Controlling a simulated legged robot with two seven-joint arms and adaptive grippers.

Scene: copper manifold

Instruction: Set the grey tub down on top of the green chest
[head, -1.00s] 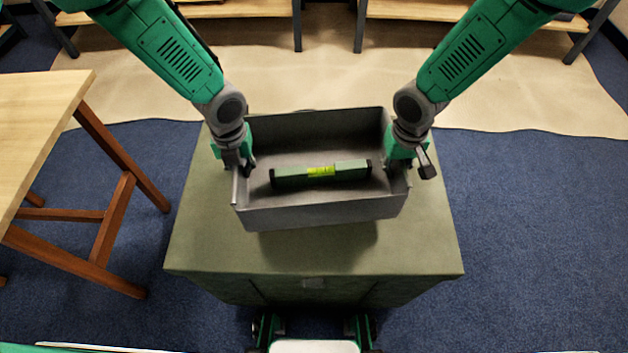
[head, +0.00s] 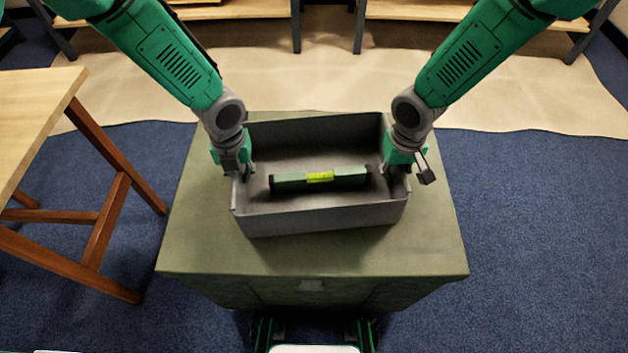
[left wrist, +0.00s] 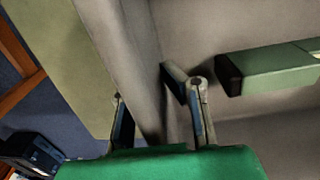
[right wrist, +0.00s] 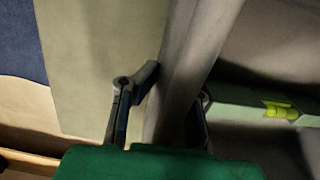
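The grey tub (head: 320,219) is upright over the top of the green chest (head: 210,250), well within its edges. I cannot tell whether its base touches the lid. A green spirit level with a yellow vial (head: 320,178) lies inside the tub. My left gripper (head: 240,172) is shut on the tub's left end wall, one finger each side of it, as the left wrist view shows (left wrist: 158,115). My right gripper (head: 398,170) is shut on the right end wall, which passes between its fingers in the right wrist view (right wrist: 160,110). The tub's underside is hidden.
A wooden table (head: 35,120) with reddish-brown legs stands at the left. Wooden shelving (head: 430,10) runs along the back, beyond a beige floor area. Blue carpet (head: 540,230) to the right of the chest is clear.

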